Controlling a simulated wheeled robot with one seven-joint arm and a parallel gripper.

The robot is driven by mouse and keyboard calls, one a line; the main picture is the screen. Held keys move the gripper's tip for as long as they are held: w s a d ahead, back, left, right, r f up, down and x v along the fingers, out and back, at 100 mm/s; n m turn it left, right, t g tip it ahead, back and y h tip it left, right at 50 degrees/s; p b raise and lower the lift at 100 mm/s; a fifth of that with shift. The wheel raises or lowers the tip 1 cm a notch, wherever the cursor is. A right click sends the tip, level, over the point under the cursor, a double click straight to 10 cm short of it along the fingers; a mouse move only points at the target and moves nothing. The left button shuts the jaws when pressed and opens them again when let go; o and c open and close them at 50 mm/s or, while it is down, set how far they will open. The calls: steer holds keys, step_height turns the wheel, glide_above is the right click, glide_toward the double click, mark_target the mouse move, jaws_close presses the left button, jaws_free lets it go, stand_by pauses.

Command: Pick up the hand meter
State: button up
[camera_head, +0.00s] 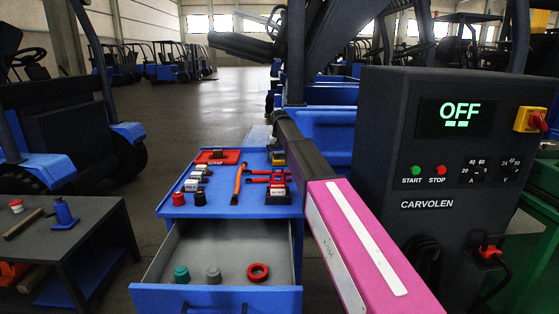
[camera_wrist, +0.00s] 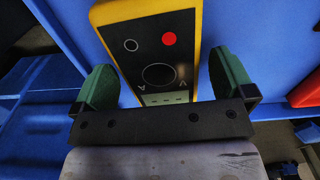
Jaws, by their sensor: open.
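The hand meter (camera_wrist: 161,60) fills the middle of the wrist view. It has a yellow case and a black face with a red dot, a round dial and small marks. My gripper (camera_wrist: 165,72) is open, with one green-padded finger on each side of the meter. I cannot tell whether either pad touches the case. In the head view, a small yellow piece of what looks like the meter (camera_head: 279,158) shows at the back right of the blue cart top, beside my arm. My arm hides most of that spot, and my gripper cannot be made out there.
The blue cart top (camera_head: 222,205) holds an orange-handled tool (camera_head: 239,180), red pliers (camera_head: 262,177) and several small blocks. Its open drawer (camera_head: 220,250) holds a green knob, a grey knob and a red ring (camera_head: 258,272). A dark control cabinet (camera_head: 430,240) stands right.

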steer(key=shift+f, duration=0.4)
steer(key=c, duration=1.1)
steer(key=shift+r, duration=0.1)
